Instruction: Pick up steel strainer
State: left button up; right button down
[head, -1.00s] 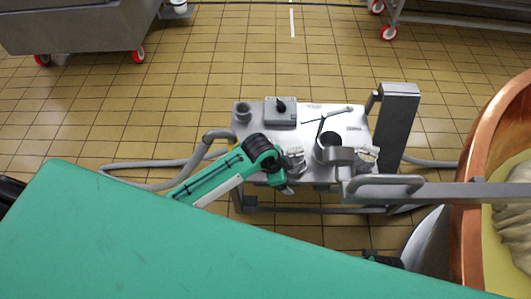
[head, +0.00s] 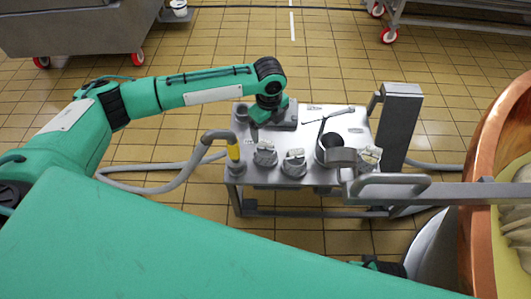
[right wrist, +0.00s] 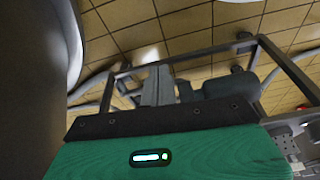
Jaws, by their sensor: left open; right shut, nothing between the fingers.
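A round steel piece with a dark inside, which looks like the steel strainer (head: 331,141), sits at the right part of the steel table in the head view. A thin handle rises from it, and a curved steel piece partly hides its near side. My left gripper (head: 259,120) is open and empty over the table's left part, left of the strainer and apart from it. In the right wrist view, my right gripper (right wrist: 158,88) is shut with nothing in it; its fingertips are hard to make out. The strainer cannot be made out there.
A steel bar (head: 440,190) reaches toward the copper vat (head: 490,150).

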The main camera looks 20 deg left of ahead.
aim_at(268, 143)
pick_arm(q)
jog(key=f, duration=0.4)
jog(key=f+b, duration=0.1)
jog(key=f, duration=0.3)
jog(key=shift+w+a+f, duration=0.1)
jog(key=shift+a+f, duration=0.05)
jog(key=shift+a, duration=0.05)
jog(key=f, duration=0.5)
jog(key=shift+w+a+b, duration=0.1)
jog(key=shift+a+b, duration=0.2)
jog(key=shift+f, duration=0.15)
jog(key=c, duration=1.2)
pick_arm(e)
notch_tip(268, 143, up, 3)
jog(key=shift+r, duration=0.15)
